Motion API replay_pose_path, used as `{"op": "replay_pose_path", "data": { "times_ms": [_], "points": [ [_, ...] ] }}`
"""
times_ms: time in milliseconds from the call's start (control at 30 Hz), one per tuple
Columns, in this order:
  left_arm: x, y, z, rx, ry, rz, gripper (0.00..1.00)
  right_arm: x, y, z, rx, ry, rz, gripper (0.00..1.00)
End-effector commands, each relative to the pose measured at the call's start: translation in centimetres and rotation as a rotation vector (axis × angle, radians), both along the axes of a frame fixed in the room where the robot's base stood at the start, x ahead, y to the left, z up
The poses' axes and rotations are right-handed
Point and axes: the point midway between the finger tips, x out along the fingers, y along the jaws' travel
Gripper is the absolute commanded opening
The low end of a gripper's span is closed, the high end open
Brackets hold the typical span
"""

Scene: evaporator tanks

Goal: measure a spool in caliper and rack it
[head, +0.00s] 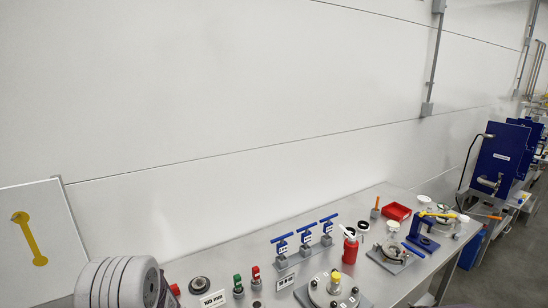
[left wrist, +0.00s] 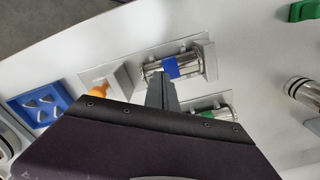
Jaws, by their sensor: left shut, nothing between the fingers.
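In the left wrist view, a shiny metal spool with a blue band (left wrist: 178,68) lies in a grey holder with end blocks. A second metal spool with a green band (left wrist: 222,112) lies beside it, partly hidden by my gripper body. My left gripper (left wrist: 161,92) is shut and empty, its fingertips close to the blue-banded spool; I cannot tell whether they touch it. A shiny cylinder with dark rings (left wrist: 301,88) is at the right edge. I cannot make out for certain which fixture is the caliper or the rack. My right gripper is in neither view.
In the left wrist view, a blue tray with triangular cutouts (left wrist: 38,103) and an orange-tipped part (left wrist: 99,93) are on the left, a green part (left wrist: 304,11) top right. The head view shows a bench crowded with valves (head: 304,240), a red bottle (head: 350,250) and a red bin (head: 397,212).

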Motion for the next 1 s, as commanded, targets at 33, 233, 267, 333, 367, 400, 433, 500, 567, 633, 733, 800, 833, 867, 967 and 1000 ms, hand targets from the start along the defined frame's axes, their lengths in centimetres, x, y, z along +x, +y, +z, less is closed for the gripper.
{"op": "replay_pose_path", "data": {
  "times_ms": [33, 233, 267, 333, 367, 400, 433, 500, 567, 633, 733, 800, 833, 867, 967, 1000],
  "points": [
    [0.0, 0.0, -0.24, 0.0, 0.0, 0.0, 0.0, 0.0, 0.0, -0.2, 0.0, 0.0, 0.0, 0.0],
    [0.0, 0.0, -0.74, 0.0, 0.0, 0.0, 0.0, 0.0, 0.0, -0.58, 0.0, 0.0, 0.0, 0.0],
    [-0.01, 0.0, -0.82, 0.0, 0.0, 0.0, 0.0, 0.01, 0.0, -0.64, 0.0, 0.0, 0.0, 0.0],
    [0.0, 0.0, -1.0, 0.0, 0.0, 0.0, 0.0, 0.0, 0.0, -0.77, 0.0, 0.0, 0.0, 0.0],
    [0.0, 0.0, -1.07, 0.0, 0.0, 0.0, 0.0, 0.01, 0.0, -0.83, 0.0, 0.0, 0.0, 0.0],
    [0.01, 0.0, -0.96, 0.0, 0.0, 0.0, 0.0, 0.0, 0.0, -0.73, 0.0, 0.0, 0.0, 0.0],
    [0.01, 0.0, -0.94, 0.0, 0.0, 0.0, 0.0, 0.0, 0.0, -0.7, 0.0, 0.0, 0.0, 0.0],
    [0.02, -0.03, -0.94, 0.0, 0.0, 0.0, 0.0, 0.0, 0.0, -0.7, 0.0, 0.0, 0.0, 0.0],
    [0.05, -0.07, -0.93, 0.0, 0.0, 0.0, 0.0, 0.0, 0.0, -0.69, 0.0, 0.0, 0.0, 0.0],
    [0.1, -0.15, -0.93, 0.0, 0.0, -0.001, 0.0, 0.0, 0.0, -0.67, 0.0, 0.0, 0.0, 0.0],
    [0.19, -0.28, -0.92, 0.0, 0.0, -0.001, 0.0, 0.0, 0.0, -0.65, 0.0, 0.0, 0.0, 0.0],
    [0.25, -0.36, -0.92, 0.0, 0.0, 0.0, 0.0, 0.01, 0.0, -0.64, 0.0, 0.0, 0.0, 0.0],
    [0.27, -0.4, -0.92, 0.0, 0.0, 0.0, 0.0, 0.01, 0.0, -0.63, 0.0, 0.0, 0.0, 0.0],
    [0.3, -0.44, -0.92, 0.0, 0.0, 0.0, 0.0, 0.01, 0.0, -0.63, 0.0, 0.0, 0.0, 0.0],
    [0.37, -0.56, -0.92, 0.0, 0.0, 0.0, 0.0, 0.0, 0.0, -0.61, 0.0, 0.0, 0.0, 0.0],
    [0.41, -0.61, -0.92, 0.0, 0.0, 0.0, 0.0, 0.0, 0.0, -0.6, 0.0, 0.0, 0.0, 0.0]
  ]
}}
